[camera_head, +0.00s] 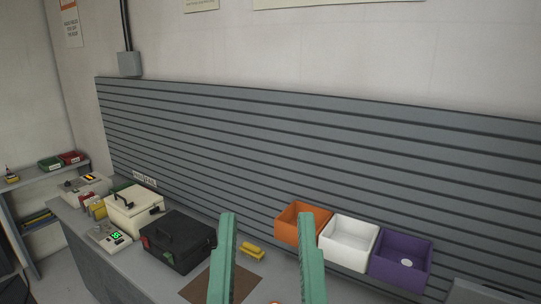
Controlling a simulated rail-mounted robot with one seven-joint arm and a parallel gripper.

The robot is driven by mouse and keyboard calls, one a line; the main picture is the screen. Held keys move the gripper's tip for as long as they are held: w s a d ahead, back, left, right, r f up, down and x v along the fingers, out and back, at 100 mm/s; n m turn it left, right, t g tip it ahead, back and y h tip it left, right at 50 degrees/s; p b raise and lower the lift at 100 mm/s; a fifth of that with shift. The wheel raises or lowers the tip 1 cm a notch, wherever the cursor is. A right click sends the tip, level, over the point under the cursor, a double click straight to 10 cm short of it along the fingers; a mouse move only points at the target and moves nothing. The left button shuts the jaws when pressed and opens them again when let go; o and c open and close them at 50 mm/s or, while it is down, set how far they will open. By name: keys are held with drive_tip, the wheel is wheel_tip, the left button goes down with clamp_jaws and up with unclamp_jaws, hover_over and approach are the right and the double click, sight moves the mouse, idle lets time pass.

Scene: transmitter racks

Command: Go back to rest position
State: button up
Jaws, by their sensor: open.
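My gripper (267,262) shows at the bottom middle of the head view as two upright green fingers. An orange bin (301,222), a white bin (348,243) and a purple bin (400,262) stand in a row to the right, against the slatted wall. A round pale object lies in the purple bin. The right finger partly overlaps the orange and white bins in the picture. The rest of my arm is out of view.
A black case (178,241) and a cream case (134,209) stand on the grey bench to the left. A yellow object (252,250) lies behind the fingers, near a brown mat (245,282). A meter with a green display (108,237) sits near the bench edge. Grey slatted panel (300,160) rises behind.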

wheel_tip(320, 180, up, 16)
drive_tip(key=p, duration=1.1)
drive_tip(key=shift+w+f, duration=0.1)
drive_tip(key=shift+a, duration=0.15)
